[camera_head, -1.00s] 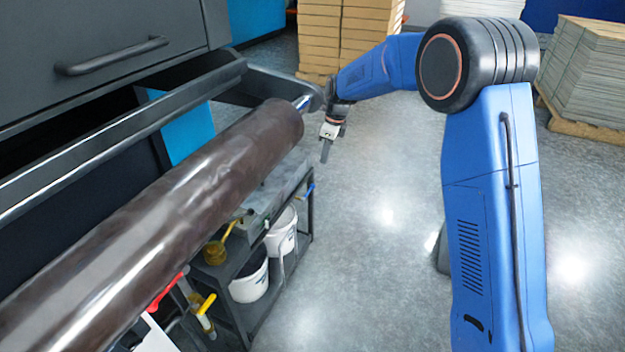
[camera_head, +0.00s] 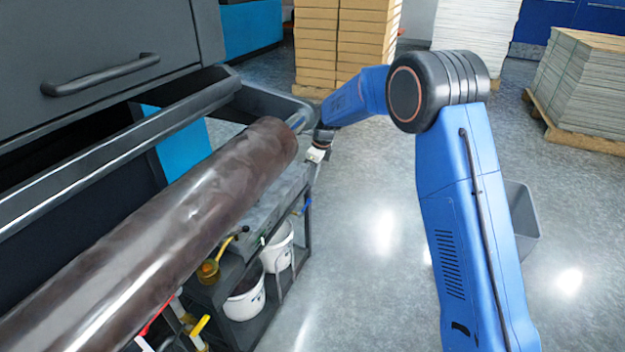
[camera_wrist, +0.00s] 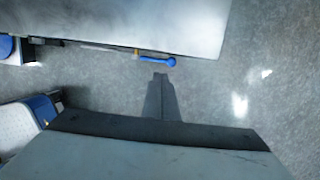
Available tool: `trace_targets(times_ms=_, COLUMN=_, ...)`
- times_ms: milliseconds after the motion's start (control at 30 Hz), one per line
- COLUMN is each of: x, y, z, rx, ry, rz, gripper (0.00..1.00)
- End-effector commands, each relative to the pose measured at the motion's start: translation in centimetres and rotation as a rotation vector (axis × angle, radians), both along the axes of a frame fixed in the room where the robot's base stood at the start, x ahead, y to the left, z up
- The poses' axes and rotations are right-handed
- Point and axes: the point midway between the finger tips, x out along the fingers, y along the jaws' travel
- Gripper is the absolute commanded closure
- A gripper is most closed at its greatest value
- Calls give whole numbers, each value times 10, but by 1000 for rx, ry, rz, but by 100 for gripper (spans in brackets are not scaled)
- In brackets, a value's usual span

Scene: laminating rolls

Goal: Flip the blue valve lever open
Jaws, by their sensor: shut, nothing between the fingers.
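The blue valve lever (camera_wrist: 158,61) shows in the wrist view just under the edge of a pale metal surface, lying roughly level across the picture. In the head view the blue lever (camera_head: 307,203) is a small mark at the right end of the cart under the large roll. My gripper (camera_wrist: 160,76) is shut and empty, its fingertips close to the lever with a small gap in the picture. In the head view my gripper (camera_head: 316,172) is beside the roll's far end, above the lever; its fingertips are hard to make out there.
The large dark roll (camera_head: 170,225) runs diagonally across the left. Under it a dark cart (camera_head: 232,300) holds white buckets (camera_head: 245,298). Yellow (camera_head: 200,326) and red handles show lower left. Stacked boxes stand on pallets behind. The floor at right is mostly open, with a grey bin (camera_head: 522,222).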

Motion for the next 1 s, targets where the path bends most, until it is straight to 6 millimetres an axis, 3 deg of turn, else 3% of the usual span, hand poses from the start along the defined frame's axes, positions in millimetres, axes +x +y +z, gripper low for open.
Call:
trace_targets(times_ms=533, x=6, y=17, z=-92, rx=0, ry=2, rz=1, gripper=100)
trace_targets(times_ms=733, x=7, y=20, z=-108, rx=0, ry=0, rz=1, gripper=100)
trace_targets(times_ms=1000, x=8, y=21, z=-111, rx=0, ry=0, rz=1, gripper=100)
